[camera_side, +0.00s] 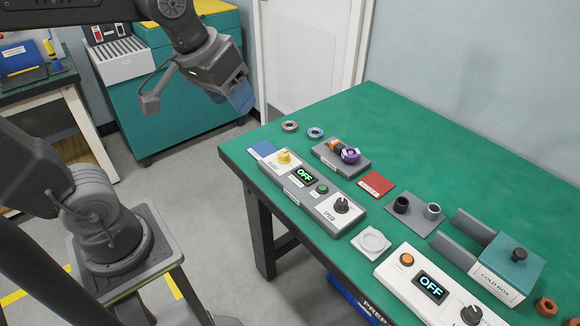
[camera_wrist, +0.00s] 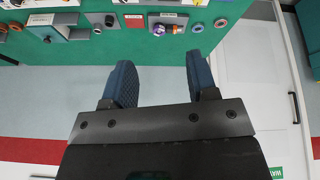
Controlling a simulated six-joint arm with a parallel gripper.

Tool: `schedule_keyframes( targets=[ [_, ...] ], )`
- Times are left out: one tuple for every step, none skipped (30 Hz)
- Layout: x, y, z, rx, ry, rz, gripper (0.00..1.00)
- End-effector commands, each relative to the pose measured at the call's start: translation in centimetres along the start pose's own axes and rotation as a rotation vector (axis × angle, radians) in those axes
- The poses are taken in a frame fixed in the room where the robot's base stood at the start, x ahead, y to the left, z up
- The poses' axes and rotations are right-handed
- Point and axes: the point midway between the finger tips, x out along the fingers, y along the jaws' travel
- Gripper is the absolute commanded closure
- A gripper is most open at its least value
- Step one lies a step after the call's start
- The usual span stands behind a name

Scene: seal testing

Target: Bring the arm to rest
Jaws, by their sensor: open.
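My gripper (camera_side: 240,97) is raised in the air to the left of the green table (camera_side: 450,145), clear of it in the side view. In the wrist view my gripper (camera_wrist: 160,82) shows two blue textured fingers held wide apart with nothing between them. The floor, the door and the edge of the green table top (camera_wrist: 160,48) show beyond the fingers. The arm is bent at the upper left of the side view and touches nothing that I can see.
On the table stand a grey control box reading OFF (camera_side: 305,176), a white box reading OFF (camera_side: 431,287), a teal-lidded cold box (camera_side: 508,267), a red card (camera_side: 375,185) and several rings. A teal cabinet (camera_side: 165,105) stands behind my arm. Open air surrounds my gripper.

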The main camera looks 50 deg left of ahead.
Motion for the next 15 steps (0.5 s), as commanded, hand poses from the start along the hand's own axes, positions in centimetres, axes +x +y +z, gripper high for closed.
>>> schedule_keyframes(
  targets=[
    [-0.1,-0.3,1.9,0.05,0.02,0.005,0.47],
    [0.0,-0.4,2.7,0.079,0.028,0.008,0.47],
    [0.1,-0.6,3.7,0.113,0.039,0.01,0.47],
    [0.2,-0.7,4.4,0.136,0.045,0.011,0.47],
    [0.4,-0.8,4.9,0.154,0.05,0.012,0.47],
    [0.5,-0.8,5.6,0.176,0.056,0.013,0.47],
    [0.6,-0.9,5.9,0.189,0.06,0.013,0.47],
    [0.7,-0.9,6.2,0.2,0.062,0.013,0.47],
    [0.8,-1.0,6.5,0.209,0.066,0.014,0.47],
    [0.8,-1.0,6.6,0.214,0.066,0.014,0.47],
    [0.8,-1.0,6.7,0.217,0.066,0.014,0.47],
    [0.9,-1.0,6.7,0.22,0.066,0.014,0.47],
    [0.9,-1.1,6.7,0.22,0.066,0.014,0.47],
    [0.9,-1.0,6.7,0.22,0.066,0.014,0.47],
    [0.9,-1.0,6.7,0.219,0.066,0.014,0.47]
  ],
)
